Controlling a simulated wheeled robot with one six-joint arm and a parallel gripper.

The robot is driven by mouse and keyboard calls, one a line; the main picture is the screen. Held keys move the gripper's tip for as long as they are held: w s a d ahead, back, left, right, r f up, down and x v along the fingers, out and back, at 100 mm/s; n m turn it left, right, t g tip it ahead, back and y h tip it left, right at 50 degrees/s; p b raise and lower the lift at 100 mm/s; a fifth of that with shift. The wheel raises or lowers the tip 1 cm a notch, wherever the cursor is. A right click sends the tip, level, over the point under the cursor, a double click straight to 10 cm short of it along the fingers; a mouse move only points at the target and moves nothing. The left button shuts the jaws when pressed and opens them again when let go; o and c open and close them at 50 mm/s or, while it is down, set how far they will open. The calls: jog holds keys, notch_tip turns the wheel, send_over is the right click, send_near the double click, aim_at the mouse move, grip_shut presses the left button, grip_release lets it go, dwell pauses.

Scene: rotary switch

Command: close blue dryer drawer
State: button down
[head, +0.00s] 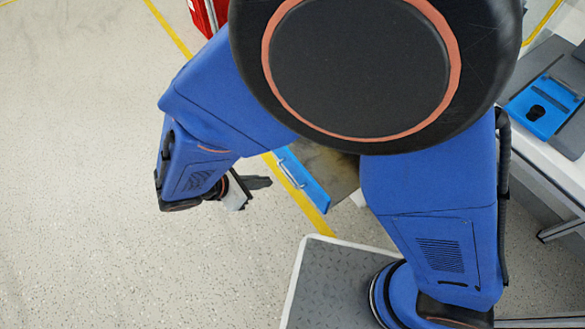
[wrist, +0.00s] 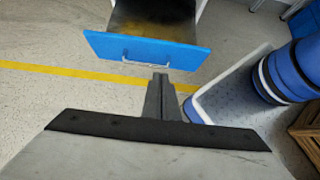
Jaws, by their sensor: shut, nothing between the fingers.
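The blue dryer drawer front (head: 316,194) shows in the head view below my arm, with a pale bar handle (head: 291,172). In the wrist view the blue front (wrist: 185,57) lies ahead at the top, and the drawer's open, brownish inside (wrist: 155,20) shows behind it. The drawer is pulled out. My gripper (head: 262,182) is left of the front in the head view. In the wrist view its fingers (wrist: 160,78) are together and empty, pointing at the front just below the handle. A small gap seems to separate them; contact is hard to tell.
A yellow floor line (wrist: 50,69) runs under the drawer. My base and arm column stand close at the right in the wrist view. A wooden crate (wrist: 307,125) is at its right edge. A table with a blue part (head: 543,107) stands at right in the head view. The left floor is clear.

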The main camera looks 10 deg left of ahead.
send_near(303, 174)
notch_tip(303, 174, down, 4)
jog(key=shift+w+d, duration=0.55)
jog(key=shift+w, duration=0.2)
jog(key=shift+w+d, duration=0.6)
jog(key=shift+w, duration=0.15)
